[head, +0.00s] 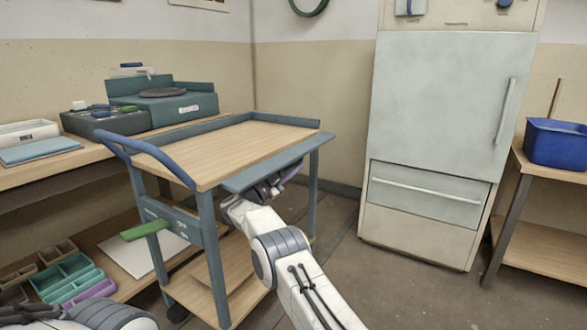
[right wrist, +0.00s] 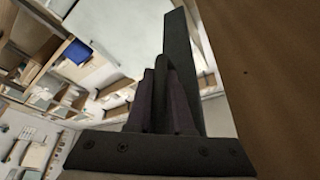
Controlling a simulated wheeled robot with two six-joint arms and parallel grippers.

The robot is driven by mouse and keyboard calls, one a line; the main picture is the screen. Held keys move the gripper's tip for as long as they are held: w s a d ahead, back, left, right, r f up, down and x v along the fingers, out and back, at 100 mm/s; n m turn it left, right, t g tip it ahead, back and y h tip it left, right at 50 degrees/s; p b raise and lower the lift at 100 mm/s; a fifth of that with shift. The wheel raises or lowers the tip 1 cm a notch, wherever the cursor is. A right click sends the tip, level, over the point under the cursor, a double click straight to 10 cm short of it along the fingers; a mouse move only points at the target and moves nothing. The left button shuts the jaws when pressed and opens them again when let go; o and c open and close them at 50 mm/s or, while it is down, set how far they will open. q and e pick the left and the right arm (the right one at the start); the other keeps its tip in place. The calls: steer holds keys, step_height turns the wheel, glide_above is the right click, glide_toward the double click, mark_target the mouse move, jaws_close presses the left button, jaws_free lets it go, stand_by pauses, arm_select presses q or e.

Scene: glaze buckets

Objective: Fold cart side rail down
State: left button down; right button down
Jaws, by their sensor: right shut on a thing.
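The cart (head: 225,150) has a wooden top and a blue-grey frame. Its side rail (head: 270,165) on the near right side lies outside the top, at or just below its edge; its exact tilt is unclear. Rails on the left back and far right sides stand upright. My right gripper (head: 272,187) is under the rail's outer edge, shut on it, its fingertips partly hidden. In the right wrist view, my right gripper's fingers (right wrist: 162,95) close around the dark side rail (right wrist: 178,50). My left arm shows at bottom left; its gripper is out of view.
A blue push handle (head: 150,155) is at the cart's left end. A workbench (head: 40,175) with a turntable unit (head: 165,105) stands behind. A pale cabinet (head: 445,110) stands right, and a blue bucket (head: 555,145) sits on a side table. Floor between cart and cabinet is clear.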

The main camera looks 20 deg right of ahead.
steer(key=c, duration=1.1)
jaws_free()
